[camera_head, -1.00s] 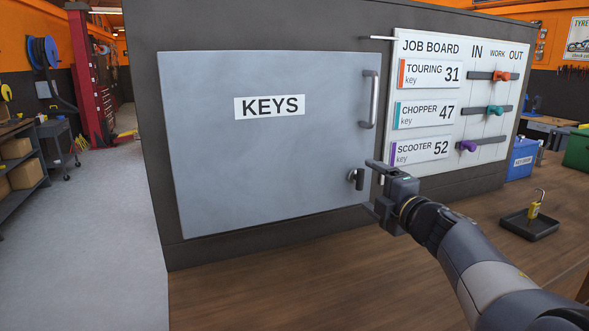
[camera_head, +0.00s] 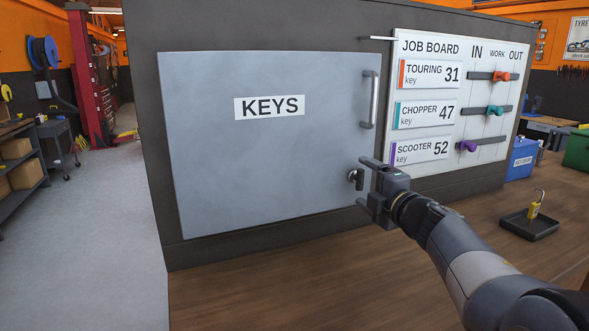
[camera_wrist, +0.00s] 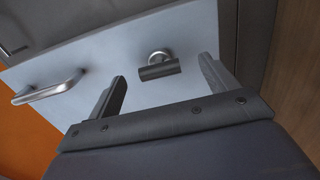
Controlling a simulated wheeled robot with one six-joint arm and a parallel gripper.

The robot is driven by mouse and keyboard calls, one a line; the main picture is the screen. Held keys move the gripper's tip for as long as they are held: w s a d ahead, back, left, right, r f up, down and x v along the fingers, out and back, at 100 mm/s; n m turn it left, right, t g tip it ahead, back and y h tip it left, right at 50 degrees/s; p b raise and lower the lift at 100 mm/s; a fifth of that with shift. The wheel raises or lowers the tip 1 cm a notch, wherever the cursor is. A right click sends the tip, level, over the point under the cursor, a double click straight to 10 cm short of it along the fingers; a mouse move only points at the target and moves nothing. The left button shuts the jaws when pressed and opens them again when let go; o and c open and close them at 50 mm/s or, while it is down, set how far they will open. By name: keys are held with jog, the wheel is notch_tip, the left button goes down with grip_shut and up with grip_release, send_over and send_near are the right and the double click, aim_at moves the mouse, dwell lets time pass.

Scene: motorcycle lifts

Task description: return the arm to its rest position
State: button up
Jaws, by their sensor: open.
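My gripper (camera_head: 363,182) is at the lower right of the grey KEYS cabinet door (camera_head: 270,160), in front of the small latch handle (camera_head: 355,178). In the wrist view its two fingers (camera_wrist: 162,88) stand apart with nothing between them. The latch handle (camera_wrist: 160,66) shows beyond the fingertips, with a gap that looks clear of both fingers. The door lies flat in its frame and appears shut. My arm reaches in from the lower right of the head view.
A bar handle (camera_head: 369,99) is on the door's right side. The job board (camera_head: 450,100) with coloured sliders is to the right. A black tray (camera_head: 530,224) with a yellow padlock (camera_head: 533,210) lies on the wooden bench (camera_head: 290,290).

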jog(key=shift+w+a+r+m+p, duration=0.15)
jog(key=shift+w+m+p, duration=0.2)
jog(key=shift+p, duration=0.2)
jog(key=shift+s+r+m+p, duration=0.1)
jog(key=shift+s+m+p, duration=0.1)
jog(key=shift+m+p, duration=0.8)
jog(key=m+p, duration=0.1)
jog(key=m, duration=0.3)
jog(key=m+p, duration=0.3)
jog(key=m, duration=0.1)
jog(key=shift+m, duration=0.25)
jog(key=m+p, duration=0.2)
jog(key=m, duration=0.1)
jog(key=shift+p, duration=0.3)
jog(key=m+p, duration=0.2)
jog(key=m, duration=0.2)
jog(key=shift+s+d+f, duration=0.25)
jog(key=shift+s+d, duration=0.1)
jog(key=shift+s, duration=0.25)
